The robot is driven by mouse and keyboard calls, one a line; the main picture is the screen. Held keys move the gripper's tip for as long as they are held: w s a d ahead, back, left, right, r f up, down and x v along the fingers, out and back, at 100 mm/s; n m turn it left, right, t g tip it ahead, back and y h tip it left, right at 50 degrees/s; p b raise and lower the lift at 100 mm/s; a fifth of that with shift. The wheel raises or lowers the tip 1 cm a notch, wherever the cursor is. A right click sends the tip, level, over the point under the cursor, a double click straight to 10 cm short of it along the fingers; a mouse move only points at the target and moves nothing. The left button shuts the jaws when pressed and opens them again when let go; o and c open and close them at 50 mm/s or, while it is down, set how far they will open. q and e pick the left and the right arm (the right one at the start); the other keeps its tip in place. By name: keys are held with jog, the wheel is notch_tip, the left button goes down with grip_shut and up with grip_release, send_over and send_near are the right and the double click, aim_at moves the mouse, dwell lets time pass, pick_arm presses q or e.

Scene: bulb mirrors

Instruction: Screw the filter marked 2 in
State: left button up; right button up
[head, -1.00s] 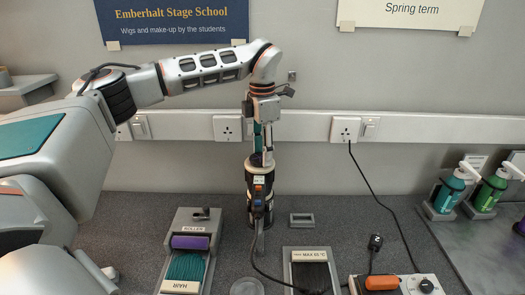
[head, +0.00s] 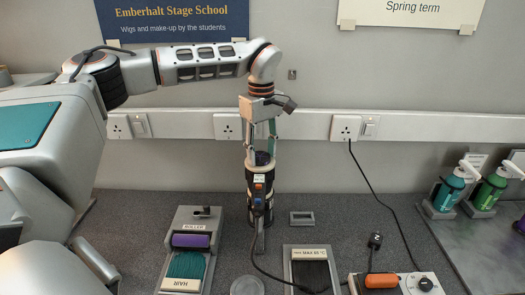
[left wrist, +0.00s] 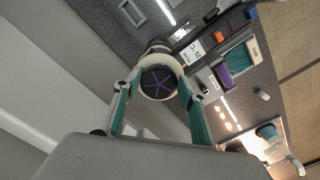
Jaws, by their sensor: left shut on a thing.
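A dark hair dryer (head: 260,209) with pale bands stands upright on the grey bench, its cord coming off the front. At its top is a round filter (head: 262,158), dark purple. In the left wrist view the filter (left wrist: 158,82) shows as a dark purple disc with star-like lines inside a cream ring. My left gripper (head: 261,154) points straight down from above, one finger on each side of the filter, shut on it at the dryer's top end. No number 2 can be read on it. My right gripper is not in view.
A roller stand (head: 188,216) with a purple roller is left of the dryer, and a tray marked max temperature (head: 310,252) is right. A small grey frame (head: 302,218) lies behind it.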

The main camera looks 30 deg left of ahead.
pick_arm(q)
jog(key=m, duration=0.2)
jog(key=shift+s+m, duration=0.15)
jog(key=shift+m, duration=0.25)
jog(key=o, duration=1.3)
jog(key=o, duration=0.5)
jog(key=shift+r, duration=3)
